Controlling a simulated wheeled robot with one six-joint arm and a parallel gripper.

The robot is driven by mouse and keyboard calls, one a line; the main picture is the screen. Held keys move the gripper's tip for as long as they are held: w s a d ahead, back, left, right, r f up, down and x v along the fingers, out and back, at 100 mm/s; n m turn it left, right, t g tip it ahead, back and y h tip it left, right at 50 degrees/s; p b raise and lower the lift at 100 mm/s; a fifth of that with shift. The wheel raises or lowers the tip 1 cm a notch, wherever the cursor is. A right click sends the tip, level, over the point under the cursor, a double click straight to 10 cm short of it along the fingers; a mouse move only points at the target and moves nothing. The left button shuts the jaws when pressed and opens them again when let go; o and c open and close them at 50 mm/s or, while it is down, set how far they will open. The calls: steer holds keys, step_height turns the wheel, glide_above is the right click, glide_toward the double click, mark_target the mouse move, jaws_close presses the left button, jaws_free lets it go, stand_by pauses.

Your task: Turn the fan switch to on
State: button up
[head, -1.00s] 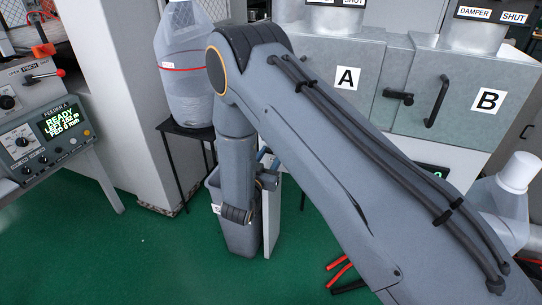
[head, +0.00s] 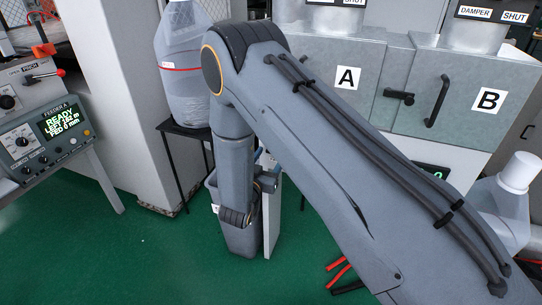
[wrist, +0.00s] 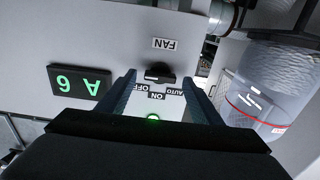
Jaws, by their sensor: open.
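The fan switch (wrist: 160,70) is a dark knob on a pale panel in the wrist view, which shows the panel upside down. The FAN label (wrist: 165,44) is above it in the picture, and OFF, ON and AUTO labels lie just below it. A pale mark on the knob's lower left edge seems to lie on the OFF side, but it is small. My gripper (wrist: 158,79) is open, with one finger to each side of the switch and a gap on both sides. I cannot tell whether the fingertips reach the knob's depth. The head view hides the switch and fingers.
A green lamp (wrist: 153,118) glows on the panel, with a green-digit display (wrist: 79,82) to the left. A clear container (head: 181,75) on a black stand is close to my arm. Red-handled tools (head: 338,270) lie on the green floor.

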steer(key=b+v, duration=0.1)
steer(key=v, duration=0.5)
steer(key=shift+s+a, duration=0.15)
steer(key=shift+s, duration=0.25)
steer(key=w+d+r+n+g+y, duration=0.1)
steer(key=w+d+r+g+y, duration=0.15)
steer(key=d+g+y, duration=0.4)
steer(key=s+d+r+n+g, duration=0.1)
steer(key=s+d+r+g, duration=0.1)
steer(key=s+d, duration=0.3)
steer(key=s+d+r+n+g, duration=0.1)
steer(key=s+d+r+g, duration=0.2)
steer(key=s, duration=1)
steer(key=s+d+r+n+g, duration=0.1)
steer(key=s+d+r+g, duration=0.1)
steer(key=s+d+g, duration=0.3)
steer(key=s+d, duration=0.3)
steer(key=s, duration=0.2)
steer(key=shift+r, duration=0.2)
